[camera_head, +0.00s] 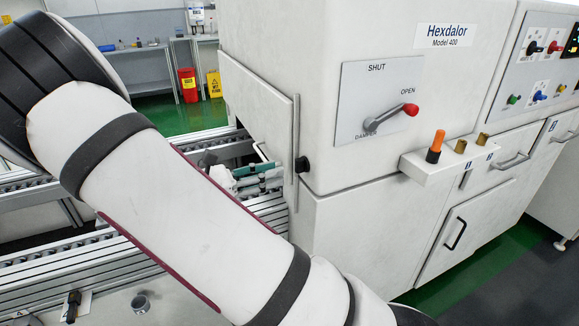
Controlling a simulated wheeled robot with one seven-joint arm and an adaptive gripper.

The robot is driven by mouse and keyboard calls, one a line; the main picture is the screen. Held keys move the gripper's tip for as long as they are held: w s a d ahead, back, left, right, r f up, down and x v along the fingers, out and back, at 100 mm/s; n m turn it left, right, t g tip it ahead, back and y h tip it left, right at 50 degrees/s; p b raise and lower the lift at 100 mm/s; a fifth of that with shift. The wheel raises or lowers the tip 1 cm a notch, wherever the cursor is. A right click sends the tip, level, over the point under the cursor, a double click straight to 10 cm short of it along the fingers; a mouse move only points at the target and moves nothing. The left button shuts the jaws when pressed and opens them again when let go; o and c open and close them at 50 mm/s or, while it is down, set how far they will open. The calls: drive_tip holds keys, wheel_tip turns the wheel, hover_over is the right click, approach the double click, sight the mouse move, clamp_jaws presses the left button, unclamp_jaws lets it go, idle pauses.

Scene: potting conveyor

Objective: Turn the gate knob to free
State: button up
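A round black knob (304,165) is on the front corner of the white machine, beside a vertical metal strip at the opening's edge. A second black knob or lever (73,305) stands on a small pale plate on the conveyor frame at the lower left. I cannot read a label that tells which is the gate knob, nor its setting. What looks like my gripper (258,174), pale with teal parts, shows partly behind my arm, left of the corner knob. It appears apart from that knob. My arm hides much of it, and its opening is unclear.
The machine has a red-tipped damper lever (410,109) near OPEN. A white ledge (438,171) holding an orange-topped peg (436,146) juts out at the right. Conveyor rails (100,265) run at the left. Green and dark floor is free at the lower right.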

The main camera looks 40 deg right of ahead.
sight(296, 165)
drive_tip(key=shift+x, duration=2.75)
drive_tip(key=shift+c, duration=0.6)
clamp_jaws()
